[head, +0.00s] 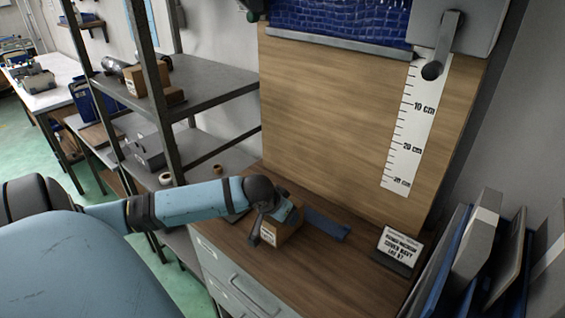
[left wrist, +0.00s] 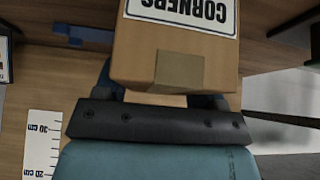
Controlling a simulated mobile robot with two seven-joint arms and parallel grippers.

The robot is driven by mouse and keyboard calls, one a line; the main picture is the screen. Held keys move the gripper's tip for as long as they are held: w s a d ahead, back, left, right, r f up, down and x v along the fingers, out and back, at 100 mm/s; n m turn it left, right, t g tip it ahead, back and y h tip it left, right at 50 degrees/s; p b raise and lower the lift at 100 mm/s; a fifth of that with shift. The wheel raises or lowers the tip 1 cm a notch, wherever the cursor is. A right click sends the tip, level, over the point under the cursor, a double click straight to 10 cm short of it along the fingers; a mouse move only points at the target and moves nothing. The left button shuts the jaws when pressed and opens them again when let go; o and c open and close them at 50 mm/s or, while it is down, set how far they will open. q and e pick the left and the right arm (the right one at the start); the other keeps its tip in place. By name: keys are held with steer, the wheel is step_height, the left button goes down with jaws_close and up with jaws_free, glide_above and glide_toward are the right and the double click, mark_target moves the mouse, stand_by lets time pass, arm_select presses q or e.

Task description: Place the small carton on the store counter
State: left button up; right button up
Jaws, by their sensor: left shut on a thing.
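The small carton (head: 287,234) is a brown cardboard box with a white label, over the wooden counter (head: 312,273) in the head view. My left gripper (head: 270,222) is shut on it from above left. In the left wrist view the carton (left wrist: 172,55) fills the upper middle, with brown tape and an upside-down label reading "CORNERS". The left fingers (left wrist: 165,97) show at both sides of its near end. I cannot tell whether the carton's underside touches the counter. My right gripper is in neither view.
A blue strip (head: 327,225) lies behind the carton. A small sign (head: 398,249) stands at the right, near upright panels (head: 470,250). A wooden backboard with a centimetre scale (head: 408,130) rises behind. Metal shelves (head: 190,85) stand left. The counter's front right is bare.

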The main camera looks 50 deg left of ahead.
arm_select(q)
steer(key=o, duration=1.1)
steer(key=shift+f, duration=0.1)
steer(key=shift+c, duration=0.2)
steer(key=v, duration=1.2)
steer(key=shift+p, duration=0.35)
steer(key=shift+d, duration=0.1)
